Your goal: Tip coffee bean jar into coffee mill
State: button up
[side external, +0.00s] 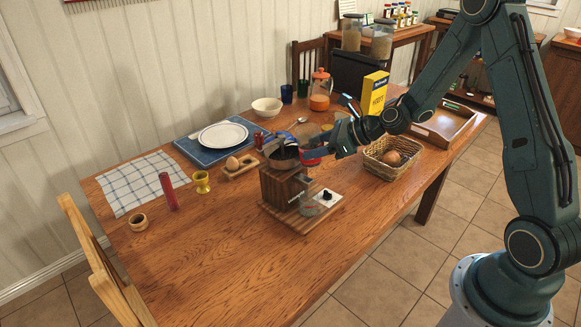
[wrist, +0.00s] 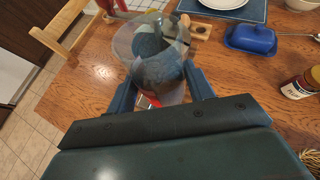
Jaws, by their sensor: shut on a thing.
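The coffee mill (side external: 285,190) is a brown wooden box on a wooden board with a clear cup beside its base. My gripper (side external: 318,152) is at the top right of the mill. It is shut on a clear glass jar with dark contents (side external: 283,152), tilted over the mill's top. In the wrist view the jar (wrist: 152,50) is between the two blue fingers of my gripper (wrist: 162,88). Its mouth points away from the wrist. The mill's opening is hidden behind the jar, and I cannot tell whether beans are falling.
A wicker basket (side external: 377,166) with a round brown thing stands right of the mill. An egg in a wooden holder (side external: 238,172), a plate (side external: 222,136) and a yellow box (side external: 374,93) are around it.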

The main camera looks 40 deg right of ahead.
aim_at(316, 129)
jog(key=shift+a+r, duration=0.2)
jog(key=shift+a, duration=0.1)
jog(key=shift+r, duration=0.25)
jog(key=shift+d+r, duration=0.15)
jog(key=shift+r, duration=1.5)
